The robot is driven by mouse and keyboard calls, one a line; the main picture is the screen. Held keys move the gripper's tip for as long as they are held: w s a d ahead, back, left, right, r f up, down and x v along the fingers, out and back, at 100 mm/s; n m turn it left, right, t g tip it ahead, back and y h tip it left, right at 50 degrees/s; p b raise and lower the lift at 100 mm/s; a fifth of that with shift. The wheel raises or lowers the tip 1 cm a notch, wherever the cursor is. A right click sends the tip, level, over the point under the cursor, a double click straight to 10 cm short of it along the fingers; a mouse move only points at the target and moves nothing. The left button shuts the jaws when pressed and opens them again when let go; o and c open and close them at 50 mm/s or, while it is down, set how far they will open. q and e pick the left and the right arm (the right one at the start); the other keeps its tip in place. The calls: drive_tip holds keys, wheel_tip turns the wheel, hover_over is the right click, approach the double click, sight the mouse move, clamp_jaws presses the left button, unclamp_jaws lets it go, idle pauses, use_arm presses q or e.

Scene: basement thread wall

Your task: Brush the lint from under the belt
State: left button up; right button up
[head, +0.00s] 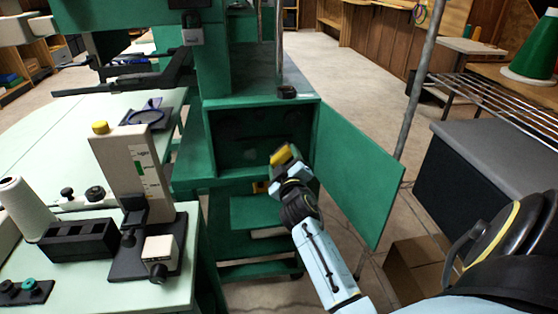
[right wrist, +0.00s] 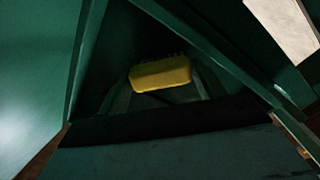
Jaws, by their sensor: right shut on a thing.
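My right gripper (head: 284,165) is shut on a yellow brush (head: 280,155) in front of the open bay of the green machine cabinet (head: 312,118). In the right wrist view the yellow brush (right wrist: 160,76) sits near the middle, with short bristles along its far edge. A dark band (right wrist: 170,121) crosses that view below the brush; I cannot tell whether it is the belt or a cabinet edge. The bay's inside is dark, and I cannot make out lint. My left gripper is not in view.
The cabinet's green door (head: 358,180) hangs open to the right of my right arm. A pale green table (head: 60,150) with a boxy device (head: 130,160) and a white thread cone (head: 24,207) is at left. A cardboard box (head: 412,272) stands on the floor at right.

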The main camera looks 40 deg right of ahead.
drive_tip(key=shift+w+a, duration=0.2)
drive_tip(key=shift+a, duration=0.25)
drive_tip(key=shift+w+a+b, duration=0.55)
drive_tip(key=shift+w+a, duration=0.2)
drive_tip(key=shift+a, duration=0.25)
drive_tip(key=shift+w+a+r, duration=0.1)
drive_tip(key=shift+w+a, duration=0.15)
drive_tip(key=shift+a, duration=0.15)
drive_tip(key=shift+w+a+b, duration=0.45)
drive_tip(key=shift+a+b, duration=0.05)
drive_tip(key=shift+a, duration=0.25)
drive_tip(key=shift+w+a+b, duration=0.4)
drive_tip(key=shift+a+b, duration=0.1)
drive_tip(key=shift+a, duration=0.25)
drive_tip(key=shift+w+a+b, duration=0.6)
drive_tip(key=shift+a+b, duration=0.15)
drive_tip(key=shift+a, duration=0.1)
drive_tip(key=shift+w+a+b, duration=0.3)
drive_tip(key=shift+a+b, duration=0.05)
drive_tip(key=shift+a, duration=0.15)
